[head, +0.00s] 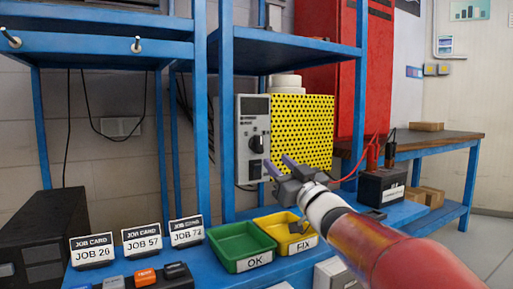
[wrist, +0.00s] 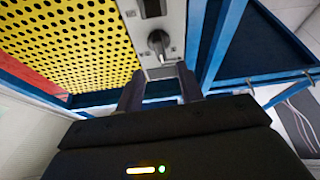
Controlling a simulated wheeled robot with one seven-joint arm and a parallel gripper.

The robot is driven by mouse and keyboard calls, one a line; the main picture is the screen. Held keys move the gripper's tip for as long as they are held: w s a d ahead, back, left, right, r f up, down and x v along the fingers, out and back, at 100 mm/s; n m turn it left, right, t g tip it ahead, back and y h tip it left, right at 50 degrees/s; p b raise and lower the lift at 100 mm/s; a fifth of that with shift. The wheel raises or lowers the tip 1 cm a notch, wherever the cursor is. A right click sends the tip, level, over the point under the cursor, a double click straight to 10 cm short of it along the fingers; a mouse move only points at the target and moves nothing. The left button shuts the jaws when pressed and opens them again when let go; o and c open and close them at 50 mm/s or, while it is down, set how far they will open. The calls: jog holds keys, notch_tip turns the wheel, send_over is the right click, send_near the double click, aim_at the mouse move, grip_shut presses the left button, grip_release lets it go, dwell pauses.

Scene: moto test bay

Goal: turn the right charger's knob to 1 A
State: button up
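A charger with a yellow perforated side (head: 305,130) and a grey front panel (head: 243,165) stands on the blue bench. It is the only charger I can make out. Its dark knob (head: 257,144) sits mid-panel; the dial marks are too small to read. My gripper (head: 278,167) is in front of the panel, just right of and below the knob in the head view. In the wrist view the knob (wrist: 158,43) lies beyond and between the fingertips of my gripper (wrist: 159,76). The fingers are apart, with nothing between them, and seem not to touch the knob.
A green OK tray (head: 242,257) and a yellow FIX tray (head: 290,246) sit below my gripper. Job cards (head: 142,243) stand to the left. A black battery (head: 381,187) with red and black leads is at the right. Blue shelf posts (head: 226,110) flank the charger.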

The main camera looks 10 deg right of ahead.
aim_at(262, 146)
jog(key=p+x, duration=0.1)
jog(key=x, duration=0.7)
jog(key=shift+s, duration=0.1)
grip_shut()
